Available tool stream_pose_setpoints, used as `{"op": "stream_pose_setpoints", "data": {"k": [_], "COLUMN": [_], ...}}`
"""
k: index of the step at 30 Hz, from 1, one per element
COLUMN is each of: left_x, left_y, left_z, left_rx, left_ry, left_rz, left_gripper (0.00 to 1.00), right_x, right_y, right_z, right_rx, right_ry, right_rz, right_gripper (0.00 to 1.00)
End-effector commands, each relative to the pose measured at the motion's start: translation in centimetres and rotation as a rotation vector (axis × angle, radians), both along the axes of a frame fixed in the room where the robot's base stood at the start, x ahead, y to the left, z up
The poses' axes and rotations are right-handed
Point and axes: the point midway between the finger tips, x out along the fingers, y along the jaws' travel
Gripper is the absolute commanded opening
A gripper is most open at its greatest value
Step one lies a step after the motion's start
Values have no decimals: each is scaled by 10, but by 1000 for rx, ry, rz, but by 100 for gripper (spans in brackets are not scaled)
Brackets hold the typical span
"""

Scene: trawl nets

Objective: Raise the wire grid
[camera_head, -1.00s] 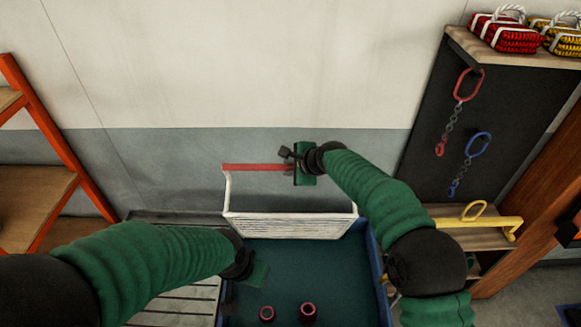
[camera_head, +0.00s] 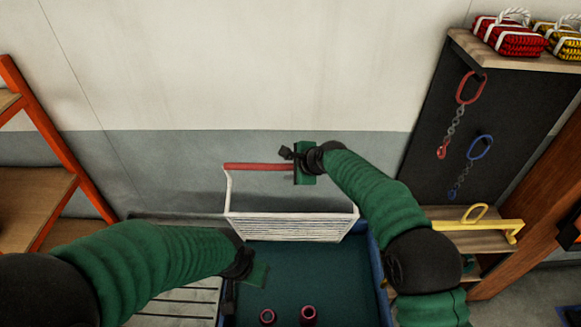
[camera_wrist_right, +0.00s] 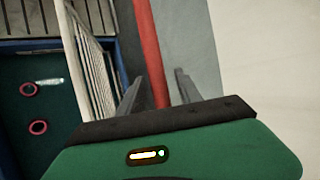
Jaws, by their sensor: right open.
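The white wire grid (camera_head: 285,227) stands tilted up at the back of the blue-walled bin, with a red bar (camera_head: 258,167) along its top. My right gripper (camera_head: 289,158) is at the right part of the red bar. In the right wrist view the red bar (camera_wrist_right: 148,50) runs between the two open fingers (camera_wrist_right: 157,90), with a gap visible on the right side. The grid's white side (camera_wrist_right: 88,70) lies left of the fingers there. My left gripper (camera_head: 258,274) hangs over the bin's left edge; its fingers are too hidden to read.
Two dark red rings (camera_head: 308,314) lie on the bin's green floor. A slatted surface (camera_head: 185,300) is left of the bin. On the right are a board with hanging chains (camera_head: 452,135) and a shelf with a yellow handle (camera_head: 475,224). An orange rack (camera_head: 45,130) stands left.

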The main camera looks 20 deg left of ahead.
Motion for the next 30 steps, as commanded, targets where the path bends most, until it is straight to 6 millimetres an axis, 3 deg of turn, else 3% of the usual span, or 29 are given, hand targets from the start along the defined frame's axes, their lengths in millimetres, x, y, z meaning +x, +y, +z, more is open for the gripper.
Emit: {"op": "stream_pose_setpoints", "data": {"k": [8,15,21,30], "left_x": [0,0,0,0], "left_y": [0,0,0,0], "left_z": [-20,-47,-58,-60], "left_rx": [0,0,0,0], "left_ry": [0,0,0,0], "left_rz": [0,0,0,0], "left_gripper": [41,41,41,41], "right_x": [-14,-46,-66,-73], "right_y": [-18,-56,-79,-86], "right_z": [21,73,107,119], "right_rx": [1,0,-1,-2], "right_ry": [-4,-5,0,4], "right_rz": [-1,-2,-1,0], "right_gripper": [41,41,41,41]}}
